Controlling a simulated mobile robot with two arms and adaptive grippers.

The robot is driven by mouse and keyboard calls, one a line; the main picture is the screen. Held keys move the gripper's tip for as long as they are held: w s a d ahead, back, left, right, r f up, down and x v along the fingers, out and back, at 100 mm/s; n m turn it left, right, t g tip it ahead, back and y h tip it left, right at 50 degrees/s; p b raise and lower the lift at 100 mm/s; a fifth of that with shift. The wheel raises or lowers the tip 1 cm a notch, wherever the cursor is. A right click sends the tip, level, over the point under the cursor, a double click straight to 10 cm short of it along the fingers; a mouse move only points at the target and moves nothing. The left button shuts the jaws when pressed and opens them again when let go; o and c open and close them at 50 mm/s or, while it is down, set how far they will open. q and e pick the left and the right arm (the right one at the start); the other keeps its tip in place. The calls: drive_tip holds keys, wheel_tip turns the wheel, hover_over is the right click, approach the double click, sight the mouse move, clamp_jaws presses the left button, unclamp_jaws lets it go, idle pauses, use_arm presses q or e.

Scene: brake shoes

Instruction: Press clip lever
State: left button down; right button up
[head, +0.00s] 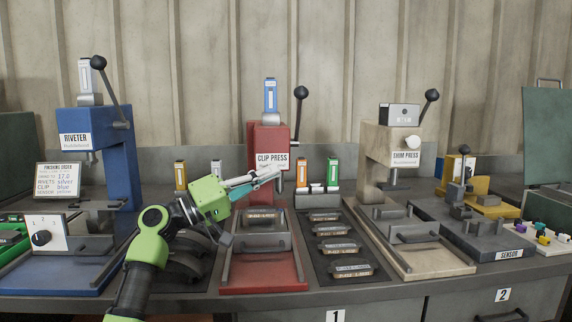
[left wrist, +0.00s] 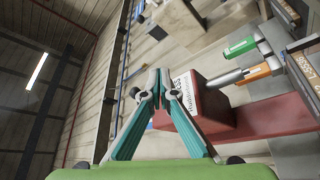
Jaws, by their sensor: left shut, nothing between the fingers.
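The red clip press (head: 262,136) stands in the middle of the bench, with its sign on the front. Its clip lever (head: 299,122) rises upright on the right side, ending in a black ball knob (head: 301,92). A blue cartridge (head: 270,95) stands on top of the press. My left gripper (head: 272,174) has teal fingers closed together, empty, in front of the press head just below the sign. In the left wrist view the fingertips (left wrist: 158,92) meet before the red press head (left wrist: 218,112); contact cannot be told. My right gripper is not in view.
The blue riveter (head: 95,150) stands left and the beige shim press (head: 378,150) right, each with its own ball-knobbed lever. Orange and green cartridges (head: 333,173) stand right of the clip press. Several brake shoes lie on a dark tray (head: 372,283).

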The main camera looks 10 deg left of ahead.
use_arm(q)
drive_tip(key=shift+a+r+v, duration=0.1)
drive_tip(key=shift+r+v, duration=0.05)
drive_tip(key=shift+v, duration=1.3)
drive_tip(key=shift+a+r+v, duration=0.15)
drive_tip(key=shift+v, duration=1.3)
drive_tip(key=shift+w+t, duration=0.2)
drive_tip(key=shift+t, duration=0.1)
